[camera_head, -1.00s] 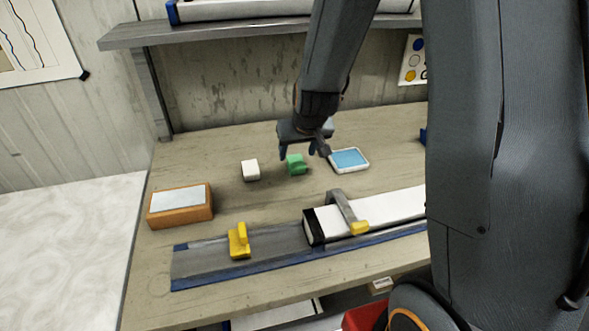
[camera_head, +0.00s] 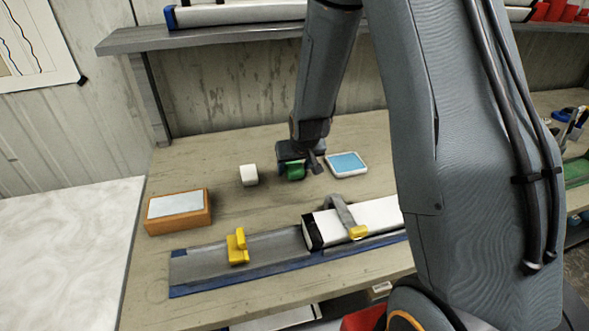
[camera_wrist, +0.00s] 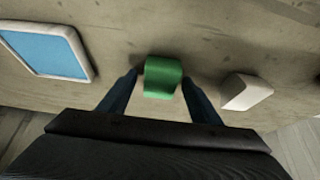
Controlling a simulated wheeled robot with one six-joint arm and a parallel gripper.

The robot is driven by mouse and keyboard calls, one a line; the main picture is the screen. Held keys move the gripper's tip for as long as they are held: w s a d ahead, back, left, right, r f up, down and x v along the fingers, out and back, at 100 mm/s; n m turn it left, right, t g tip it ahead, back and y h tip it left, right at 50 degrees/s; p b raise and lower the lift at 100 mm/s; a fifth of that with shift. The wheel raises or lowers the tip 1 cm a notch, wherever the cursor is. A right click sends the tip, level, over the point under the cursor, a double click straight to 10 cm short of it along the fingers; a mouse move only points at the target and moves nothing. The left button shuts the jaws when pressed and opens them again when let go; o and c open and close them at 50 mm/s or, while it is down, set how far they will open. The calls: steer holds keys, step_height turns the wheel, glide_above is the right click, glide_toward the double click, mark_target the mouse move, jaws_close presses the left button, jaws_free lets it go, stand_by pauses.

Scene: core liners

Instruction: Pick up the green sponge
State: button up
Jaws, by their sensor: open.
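The green sponge (camera_head: 295,171) lies on the wooden bench, partly hidden by my gripper in the head view. In the wrist view the green sponge (camera_wrist: 162,77) sits between the two finger tips. My gripper (camera_head: 297,172) is low over the bench at the sponge. Its dark fingers stand apart, one on each side of the sponge, in the wrist view (camera_wrist: 160,84). Gaps show between the fingers and the sponge there, so it is not gripped.
A white block (camera_head: 249,175) lies left of the sponge, and a blue-topped white tray (camera_head: 346,164) lies right. An orange box (camera_head: 179,211) is at the left. A core liner (camera_head: 375,215) with a clamp and a yellow stop (camera_head: 237,247) sit in front. A shelf (camera_head: 230,37) hangs behind.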

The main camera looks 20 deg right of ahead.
mark_target(294, 165)
steer(key=shift+f, duration=0.1)
steer(key=c, duration=1.1)
steer(key=shift+r+b, duration=1.25)
steer(key=shift+r, duration=3.75)
steer(key=shift+o, duration=1.4)
steer(key=shift+c, duration=1.1)
